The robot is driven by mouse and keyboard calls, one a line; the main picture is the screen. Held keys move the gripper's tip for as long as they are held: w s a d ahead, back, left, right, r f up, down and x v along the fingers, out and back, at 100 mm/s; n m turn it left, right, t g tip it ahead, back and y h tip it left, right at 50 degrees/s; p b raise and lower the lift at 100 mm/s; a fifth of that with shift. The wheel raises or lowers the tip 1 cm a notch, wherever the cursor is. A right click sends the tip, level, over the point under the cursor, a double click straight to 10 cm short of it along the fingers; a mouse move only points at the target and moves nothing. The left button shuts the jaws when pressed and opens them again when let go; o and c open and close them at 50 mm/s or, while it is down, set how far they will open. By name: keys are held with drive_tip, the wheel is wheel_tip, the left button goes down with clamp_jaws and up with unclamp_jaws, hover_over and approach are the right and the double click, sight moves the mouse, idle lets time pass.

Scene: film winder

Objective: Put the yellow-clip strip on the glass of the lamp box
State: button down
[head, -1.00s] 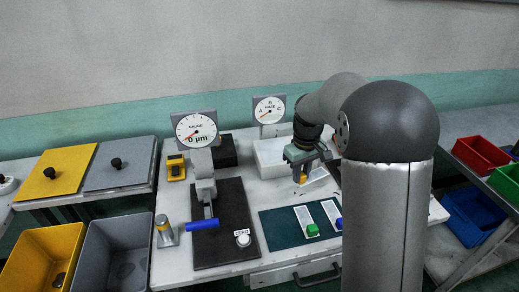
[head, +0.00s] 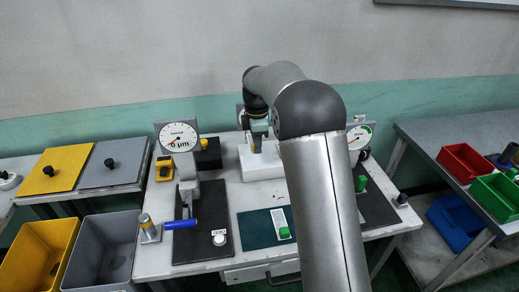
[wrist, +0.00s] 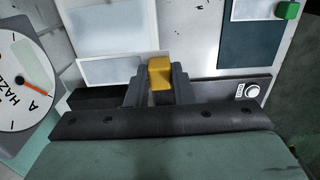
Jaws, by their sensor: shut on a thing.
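My gripper (head: 258,143) is over the back of the table, at the white lamp box (head: 246,167). In the wrist view my gripper (wrist: 160,84) is shut on the yellow clip (wrist: 160,72) of the strip. The pale strip (wrist: 108,72) reaches left from the clip. Above it in that view lies a bright pale panel (wrist: 110,25), seemingly the box's glass; the strip is mostly beside it. I cannot tell how high the strip is above the box. In the head view my arm and gripper hide the clip and much of the box.
A strip with a green clip (head: 284,232) lies on the dark green mat (head: 253,226). A gauge stand with a blue handle (head: 181,224) stands left of it. The haze dial (wrist: 20,85) is close left in the wrist view. A dark base (head: 380,212) lies right of my arm.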

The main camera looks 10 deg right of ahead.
drive_tip(key=p, duration=0.1)
hover_over(260, 162)
wheel_tip(260, 162, down, 4)
drive_tip(key=shift+s+a+f, duration=0.1)
drive_tip(key=shift+s+f, duration=0.05)
drive_tip(key=shift+f, duration=1.7)
drive_tip(key=shift+f, duration=0.2)
drive_tip(key=c, duration=1.3)
unclamp_jaws()
drive_tip(key=shift+o, duration=0.2)
drive_tip(key=shift+r, duration=0.1)
